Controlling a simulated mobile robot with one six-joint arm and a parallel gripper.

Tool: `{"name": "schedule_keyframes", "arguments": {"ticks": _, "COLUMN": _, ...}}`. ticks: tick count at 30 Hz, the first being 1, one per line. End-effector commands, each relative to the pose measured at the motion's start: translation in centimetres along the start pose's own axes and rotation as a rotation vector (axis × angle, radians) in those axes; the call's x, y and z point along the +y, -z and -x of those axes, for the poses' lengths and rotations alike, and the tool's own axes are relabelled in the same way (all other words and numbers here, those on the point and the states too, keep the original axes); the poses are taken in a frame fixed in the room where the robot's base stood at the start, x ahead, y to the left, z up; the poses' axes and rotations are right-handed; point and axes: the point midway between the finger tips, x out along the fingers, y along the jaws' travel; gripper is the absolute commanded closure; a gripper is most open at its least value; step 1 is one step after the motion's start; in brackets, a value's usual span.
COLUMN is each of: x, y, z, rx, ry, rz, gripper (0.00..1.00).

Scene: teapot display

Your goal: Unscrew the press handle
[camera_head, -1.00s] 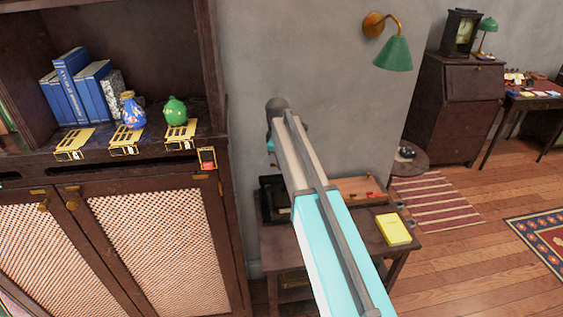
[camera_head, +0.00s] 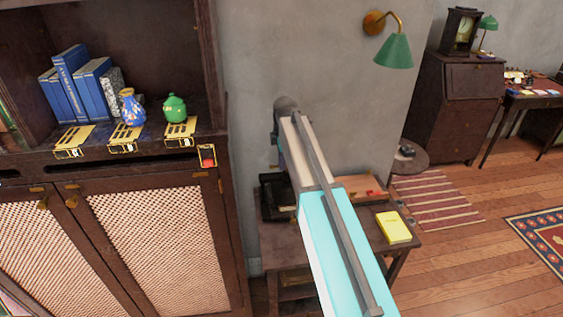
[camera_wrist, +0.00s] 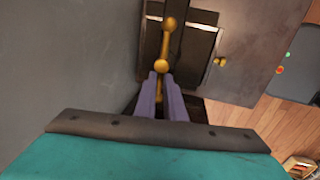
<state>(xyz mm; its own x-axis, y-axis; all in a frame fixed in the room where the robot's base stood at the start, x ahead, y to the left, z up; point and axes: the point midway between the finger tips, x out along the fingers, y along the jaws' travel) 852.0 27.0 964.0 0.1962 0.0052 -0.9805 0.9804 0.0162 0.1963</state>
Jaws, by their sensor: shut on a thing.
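The press handle (camera_wrist: 170,30) shows in the wrist view as a brass bar with rounded brass knobs, above a dark press (camera_wrist: 152,40). My gripper (camera_wrist: 161,80) has two purple fingers close together, shut on the handle just below its middle brass knob (camera_wrist: 161,66). The fingers hide part of the bar. In the head view the dark press (camera_head: 272,197) stands on a small wooden table (camera_head: 330,240), partly covered by my arm. My gripper is hidden there, and the handle cannot be made out.
The table also bears a yellow book (camera_head: 393,228) and a shallow wooden tray (camera_head: 362,187). A grey wall (camera_head: 330,60) is close behind. A tall cabinet (camera_head: 150,160) stands at left, and a green wall lamp (camera_head: 396,51) hangs above right.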

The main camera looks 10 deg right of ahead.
Motion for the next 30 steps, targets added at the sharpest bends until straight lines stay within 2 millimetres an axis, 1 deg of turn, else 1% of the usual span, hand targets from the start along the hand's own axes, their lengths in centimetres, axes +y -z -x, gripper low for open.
{"name": "schedule_keyframes", "arguments": {"ticks": 1, "x": -0.3, "y": -0.7, "z": -0.2, "rx": -0.011, "ry": 0.010, "rz": -0.002, "gripper": 1.00}}
{"name": "schedule_keyframes", "arguments": {"ticks": 5, "x": -0.3, "y": -0.7, "z": -0.2, "rx": -0.011, "ry": 0.010, "rz": -0.002, "gripper": 1.00}}
{"name": "schedule_keyframes", "arguments": {"ticks": 6, "x": -0.3, "y": -0.7, "z": -0.2, "rx": -0.011, "ry": 0.010, "rz": -0.002, "gripper": 0.89}}
{"name": "schedule_keyframes", "arguments": {"ticks": 8, "x": -0.3, "y": -0.7, "z": -0.2, "rx": -0.011, "ry": 0.009, "rz": -0.003, "gripper": 0.79}}
{"name": "schedule_keyframes", "arguments": {"ticks": 9, "x": -0.3, "y": -0.7, "z": -0.2, "rx": -0.011, "ry": 0.008, "rz": -0.003, "gripper": 0.72}}
{"name": "schedule_keyframes", "arguments": {"ticks": 10, "x": -0.3, "y": -0.6, "z": -0.2, "rx": -0.010, "ry": 0.008, "rz": -0.003, "gripper": 0.70}}
{"name": "schedule_keyframes", "arguments": {"ticks": 23, "x": -0.1, "y": -0.2, "z": 0.3, "rx": -0.005, "ry": 0.002, "rz": -0.002, "gripper": 0.70}}
{"name": "schedule_keyframes", "arguments": {"ticks": 30, "x": -0.1, "y": -0.2, "z": 1.9, "rx": -0.005, "ry": 0.001, "rz": -0.001, "gripper": 0.70}}
